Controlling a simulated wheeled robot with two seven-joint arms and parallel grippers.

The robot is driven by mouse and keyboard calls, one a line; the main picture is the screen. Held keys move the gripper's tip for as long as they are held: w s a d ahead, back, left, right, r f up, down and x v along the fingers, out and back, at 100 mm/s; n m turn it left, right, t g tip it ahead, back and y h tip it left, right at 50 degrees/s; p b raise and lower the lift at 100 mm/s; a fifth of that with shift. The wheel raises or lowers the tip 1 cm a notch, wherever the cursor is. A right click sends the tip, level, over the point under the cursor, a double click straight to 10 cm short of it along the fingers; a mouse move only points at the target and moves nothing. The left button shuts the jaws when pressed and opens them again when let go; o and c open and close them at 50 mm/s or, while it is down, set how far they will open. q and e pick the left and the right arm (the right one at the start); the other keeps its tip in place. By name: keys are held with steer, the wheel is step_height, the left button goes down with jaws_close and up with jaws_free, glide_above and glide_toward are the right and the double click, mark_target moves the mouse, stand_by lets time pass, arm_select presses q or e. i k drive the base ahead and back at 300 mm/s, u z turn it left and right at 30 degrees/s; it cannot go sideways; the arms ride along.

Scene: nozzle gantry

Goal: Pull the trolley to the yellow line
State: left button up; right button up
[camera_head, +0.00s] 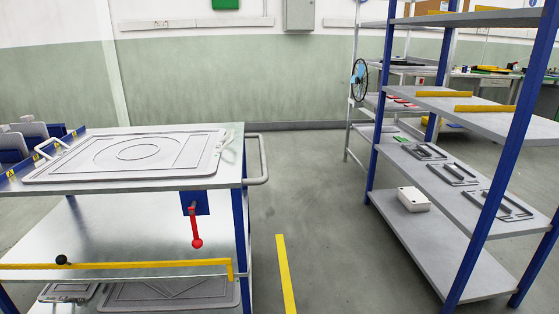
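The trolley (130,187) stands at the left, with a grey top, blue posts and lower shelves. A grey tube handle (264,160) sticks out from its right end. A lever with a red ball (196,242) hangs from a blue bracket under the top. The trolley's wheels are out of view. The yellow line (286,275) lies on the floor just right of the trolley, with a strip of grey floor between them. It runs out of the bottom of the picture. Neither of my grippers is in view.
A grey plate (140,153) lies on the trolley top. A yellow bar (120,266) crosses the trolley's front. A blue-posted rack (455,237) with several shelves stands at the right. The floor (315,190) between trolley and rack is clear back to the wall.

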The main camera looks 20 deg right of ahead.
mark_target(148, 221)
steer(key=z, duration=0.4)
steer(key=i, duration=0.9)
